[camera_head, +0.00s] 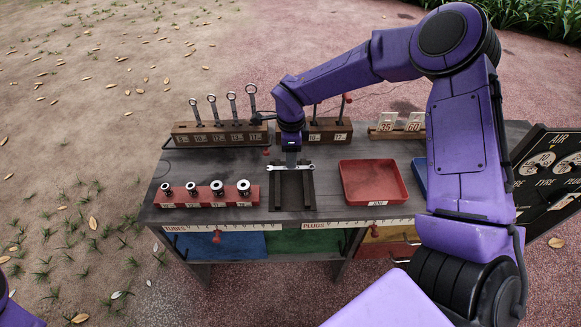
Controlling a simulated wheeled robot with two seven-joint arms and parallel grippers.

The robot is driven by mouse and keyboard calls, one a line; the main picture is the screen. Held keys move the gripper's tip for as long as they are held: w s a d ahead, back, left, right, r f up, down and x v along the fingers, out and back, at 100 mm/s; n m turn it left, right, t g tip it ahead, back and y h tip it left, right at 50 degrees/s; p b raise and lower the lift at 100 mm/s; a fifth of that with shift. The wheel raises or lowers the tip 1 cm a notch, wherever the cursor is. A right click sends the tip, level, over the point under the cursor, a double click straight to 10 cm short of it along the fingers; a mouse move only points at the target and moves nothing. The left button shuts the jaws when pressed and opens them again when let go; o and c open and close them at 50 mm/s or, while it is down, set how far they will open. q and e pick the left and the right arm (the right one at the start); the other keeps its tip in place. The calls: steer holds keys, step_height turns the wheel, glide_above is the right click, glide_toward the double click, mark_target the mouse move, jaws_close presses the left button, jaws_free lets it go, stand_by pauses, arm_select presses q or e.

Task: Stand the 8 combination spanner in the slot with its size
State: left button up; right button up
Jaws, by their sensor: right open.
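A silver spanner (305,167) lies crosswise on a dark cradle (291,207) in the middle of the cart top; its size mark is too small to read. My right gripper (291,162) points down right over the middle of the spanner, with its jaws open; I cannot tell whether they straddle it. A long wooden rack (205,138) with size labels stands at the back left, with several ring-ended spanners (233,104) upright in it. My left gripper is out of view; only a bit of my left arm shows.
A red socket rail (240,203) stands at the front left and a red tray (373,182) at the right. A second wooden block (328,131) holds upright tools behind my wrist. Two number cards (387,122) stand at the back right. A black sign panel (548,180) stands at the right edge.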

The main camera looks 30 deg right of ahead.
step_height(320, 180, down, 3)
steer(key=shift+s+d+f, duration=0.15)
jaws_close()
